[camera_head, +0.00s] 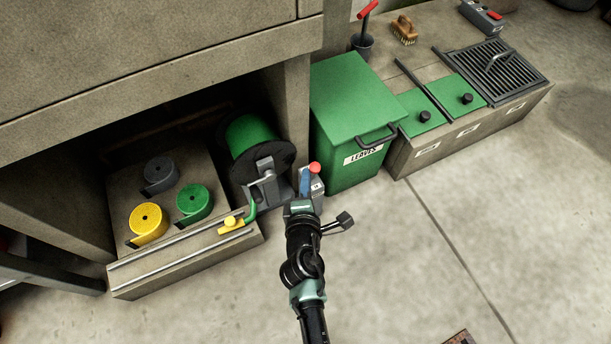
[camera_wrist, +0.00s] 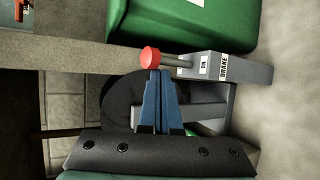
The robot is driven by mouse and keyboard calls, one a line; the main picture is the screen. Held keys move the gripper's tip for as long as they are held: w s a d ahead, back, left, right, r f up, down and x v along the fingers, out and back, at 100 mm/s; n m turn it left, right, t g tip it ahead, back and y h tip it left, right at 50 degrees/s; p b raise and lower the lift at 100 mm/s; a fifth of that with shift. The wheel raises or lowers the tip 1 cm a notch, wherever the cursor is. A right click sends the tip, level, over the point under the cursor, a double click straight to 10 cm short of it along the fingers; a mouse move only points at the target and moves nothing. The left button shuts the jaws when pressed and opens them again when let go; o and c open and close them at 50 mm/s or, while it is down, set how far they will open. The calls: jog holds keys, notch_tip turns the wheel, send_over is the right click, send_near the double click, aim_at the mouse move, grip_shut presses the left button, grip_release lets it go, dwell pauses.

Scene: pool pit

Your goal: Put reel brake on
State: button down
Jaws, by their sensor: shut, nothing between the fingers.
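The reel (camera_head: 248,138) with green hose and black flanges stands under the bench, with a grey crank stand in front. The grey brake box (camera_head: 317,188) stands right of it. In the wrist view the box (camera_wrist: 236,74) carries the labels "BRAKE" and "ON", and a metal lever with a red knob (camera_wrist: 150,57) sticks out of it. The red knob also shows in the head view (camera_head: 315,168). My gripper (camera_wrist: 158,76) has its blue fingers shut and empty. Their tips are at the red knob and lever; I cannot tell whether they touch.
A green "LEAVES" bin (camera_head: 345,110) stands close on the right. On the left, a low platform (camera_head: 200,250) carries yellow, green and grey rolls and a yellow nozzle (camera_head: 232,224). The bench top overhangs the reel.

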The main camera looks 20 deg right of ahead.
jog(key=shift+s, duration=0.15)
dwell(0.4)
jog(key=shift+s+r+p, duration=0.3)
jog(key=shift+s+p, duration=0.1)
jog(key=shift+s, duration=0.25)
jog(key=shift+d, duration=0.1)
jog(key=shift+s+f, duration=0.1)
